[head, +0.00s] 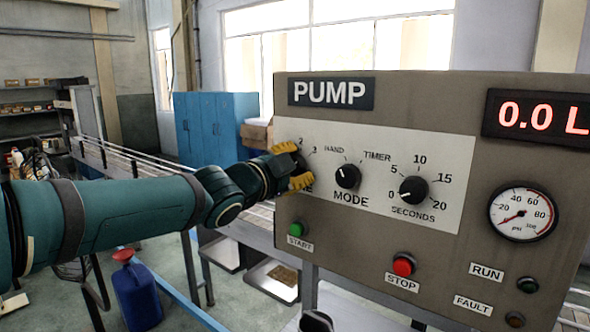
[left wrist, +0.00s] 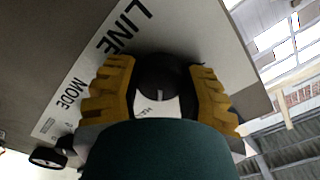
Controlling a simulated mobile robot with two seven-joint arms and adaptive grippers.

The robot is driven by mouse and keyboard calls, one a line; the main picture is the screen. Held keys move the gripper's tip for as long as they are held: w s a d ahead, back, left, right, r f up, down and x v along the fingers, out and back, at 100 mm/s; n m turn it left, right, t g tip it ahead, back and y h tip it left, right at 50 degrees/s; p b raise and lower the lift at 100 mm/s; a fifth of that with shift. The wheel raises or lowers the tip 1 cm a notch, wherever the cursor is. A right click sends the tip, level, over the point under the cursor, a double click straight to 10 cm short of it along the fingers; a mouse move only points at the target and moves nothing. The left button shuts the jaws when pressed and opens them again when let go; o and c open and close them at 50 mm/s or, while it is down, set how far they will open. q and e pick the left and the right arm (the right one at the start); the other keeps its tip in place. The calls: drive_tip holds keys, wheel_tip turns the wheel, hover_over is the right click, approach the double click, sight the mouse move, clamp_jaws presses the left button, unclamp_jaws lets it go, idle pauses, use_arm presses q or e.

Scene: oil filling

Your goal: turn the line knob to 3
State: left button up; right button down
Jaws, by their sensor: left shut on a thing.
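The pump panel (head: 350,100) fills the right half of the head view. My left gripper (head: 293,166) is at the panel's left edge, over the line knob's place, and hides the knob there. The numbers 2 and 3 show just right of its yellow fingers. In the left wrist view, the black round line knob (left wrist: 160,72) sits between the two yellow fingers of the gripper (left wrist: 160,85), by the LINE label. The fingers are shut on the knob. A short white mark shows on the knob; I cannot tell which number it points to. My right gripper is not in view.
The mode knob (head: 347,176) is close to the right of my gripper, with the seconds knob (head: 413,190) beyond. The green start button (head: 296,229) and red stop button (head: 403,264) are below. The display (head: 540,118) reads 0.0 L. A blue jug (head: 137,294) stands below left.

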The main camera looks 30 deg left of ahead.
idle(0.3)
use_arm(q)
drive_tip(key=o, duration=1.2)
drive_tip(key=s, duration=1.2)
drive_tip(key=shift+a, duration=0.45)
